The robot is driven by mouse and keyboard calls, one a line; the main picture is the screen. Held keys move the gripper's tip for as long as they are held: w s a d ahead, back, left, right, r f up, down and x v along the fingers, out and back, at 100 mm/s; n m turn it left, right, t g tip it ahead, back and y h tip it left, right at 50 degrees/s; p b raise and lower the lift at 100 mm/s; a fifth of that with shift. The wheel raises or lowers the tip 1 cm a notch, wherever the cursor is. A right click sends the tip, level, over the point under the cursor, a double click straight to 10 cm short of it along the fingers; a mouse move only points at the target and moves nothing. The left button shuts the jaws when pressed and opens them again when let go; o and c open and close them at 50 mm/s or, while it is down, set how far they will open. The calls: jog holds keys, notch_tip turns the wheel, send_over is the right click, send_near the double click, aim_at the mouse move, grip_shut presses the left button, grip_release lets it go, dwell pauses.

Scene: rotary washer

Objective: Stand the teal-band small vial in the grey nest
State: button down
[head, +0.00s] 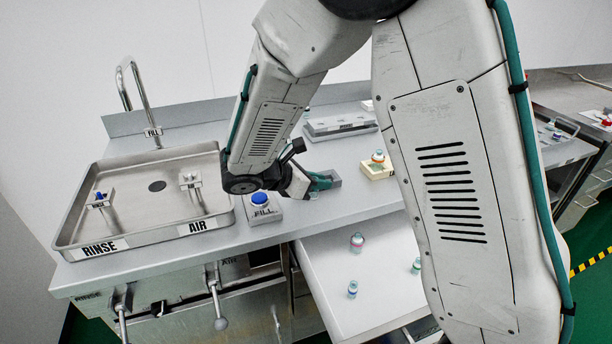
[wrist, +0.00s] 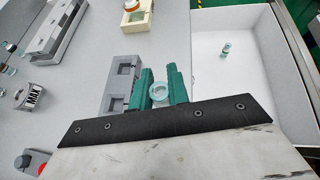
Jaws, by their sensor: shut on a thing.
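My gripper (wrist: 160,84) is shut on a small vial (wrist: 159,92), seen from above as a pale teal-tinted ring between the green fingers. Its band is hidden, so I cannot tell its colour. The grey nest (wrist: 114,100), a block with two square pockets, lies just left of the fingers in the wrist view. I cannot tell the height of the vial above the worktop.
A cream nest (head: 378,174) holds an orange-banded vial (head: 377,157). A blue FILL button (head: 260,199) and a sink (head: 140,215) lie left; a grey rack (head: 340,127) stands behind.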

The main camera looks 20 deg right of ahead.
jog(key=w, duration=0.7)
jog(key=w+d+f, duration=0.1)
jog(key=w, duration=0.2)
jog(key=shift+w, duration=0.2)
jog(key=shift+f, duration=1.75)
jog(key=shift+f, duration=0.1)
jog(key=c, duration=1.3)
grip_release()
jog(key=shift+c, duration=0.2)
